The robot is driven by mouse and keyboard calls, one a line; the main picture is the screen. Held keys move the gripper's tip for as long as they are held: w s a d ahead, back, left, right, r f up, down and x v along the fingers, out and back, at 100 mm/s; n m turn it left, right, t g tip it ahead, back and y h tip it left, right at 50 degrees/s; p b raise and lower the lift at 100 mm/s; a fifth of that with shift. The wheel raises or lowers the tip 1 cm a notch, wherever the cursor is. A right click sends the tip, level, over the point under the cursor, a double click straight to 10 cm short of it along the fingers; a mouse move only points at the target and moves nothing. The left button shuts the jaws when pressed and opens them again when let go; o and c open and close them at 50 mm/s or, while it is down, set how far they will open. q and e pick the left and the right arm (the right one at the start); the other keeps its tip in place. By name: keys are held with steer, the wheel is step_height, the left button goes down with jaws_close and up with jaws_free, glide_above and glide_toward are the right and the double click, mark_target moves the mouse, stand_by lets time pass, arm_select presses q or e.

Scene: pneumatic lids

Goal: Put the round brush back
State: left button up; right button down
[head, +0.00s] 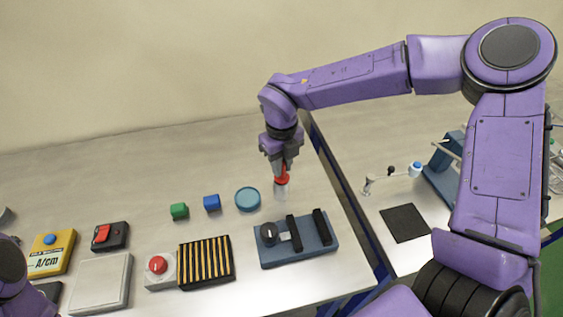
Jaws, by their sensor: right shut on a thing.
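My right gripper (283,166) points down above the table and is shut on the round brush (281,185). The brush has a red upper part and a pale grey lower end, and hangs upright under the jaws. Its top is hidden between the fingers. Whether its lower end touches the table I cannot tell. A round teal dish (247,199) lies to the left of the brush. My left gripper is not in view; only part of my left arm shows at the lower left edge.
A blue fixture (322,248) with black bars and a knob lies in front of the brush. A red-button box (160,279) and a striped block (207,263) lie front left. The back of the table is clear.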

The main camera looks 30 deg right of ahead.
steer(key=shift+f+b, duration=0.3)
steer(key=shift+f, duration=0.2)
steer(key=c, duration=1)
jaws_free()
steer(key=shift+r, duration=0.25)
step_height(320, 180, up, 13)
steer(key=shift+f+b, duration=0.2)
steer(key=shift+b, duration=0.3)
